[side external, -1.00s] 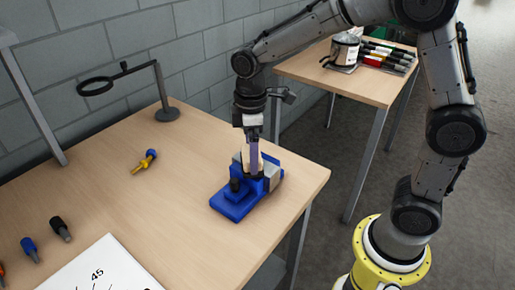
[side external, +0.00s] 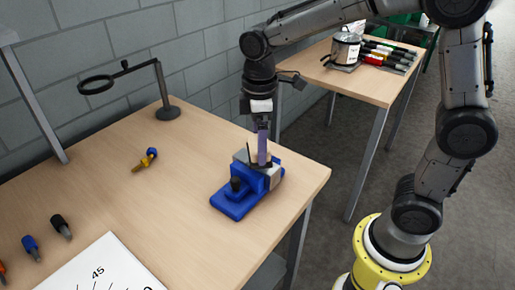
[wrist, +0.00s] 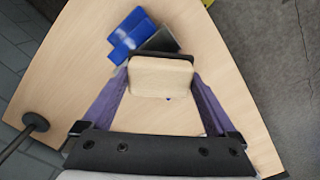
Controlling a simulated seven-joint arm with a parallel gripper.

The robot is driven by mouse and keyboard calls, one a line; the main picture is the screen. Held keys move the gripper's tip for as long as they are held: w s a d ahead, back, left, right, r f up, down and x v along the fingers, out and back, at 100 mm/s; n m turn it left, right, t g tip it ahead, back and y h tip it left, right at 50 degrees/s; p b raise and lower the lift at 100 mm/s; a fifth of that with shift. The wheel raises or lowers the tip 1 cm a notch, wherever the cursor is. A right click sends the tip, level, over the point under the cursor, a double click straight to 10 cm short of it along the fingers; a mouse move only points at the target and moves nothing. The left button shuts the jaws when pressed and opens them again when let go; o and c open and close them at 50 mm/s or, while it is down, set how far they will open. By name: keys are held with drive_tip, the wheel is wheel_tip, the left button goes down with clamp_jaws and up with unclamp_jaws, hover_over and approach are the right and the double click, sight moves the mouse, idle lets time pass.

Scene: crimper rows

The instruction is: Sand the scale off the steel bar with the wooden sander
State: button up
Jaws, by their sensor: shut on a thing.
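My gripper (side external: 262,158) points down over the blue clamp (side external: 234,203) near the right end of the bench. Its purple fingers are shut on the wooden sander (wrist: 160,77), a pale rounded block that shows clearly in the wrist view. The blue clamp also shows in the wrist view (wrist: 126,38). A grey steel piece, apparently the steel bar (wrist: 163,40), sits at the clamp beyond the sander. The sander and my fingers partly hide it, and I cannot tell whether the sander touches it. Scale on the bar is too small to make out.
A magnifier on a stand (side external: 168,113) is at the back of the bench. A yellow and blue tool (side external: 146,160) lies left of the clamp. More tools and a printed sheet (side external: 100,272) are at the front left. A second table (side external: 355,88) stands behind.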

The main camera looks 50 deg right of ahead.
drive_tip(key=shift+r, duration=2.35)
drive_tip(key=shift+f, duration=0.3)
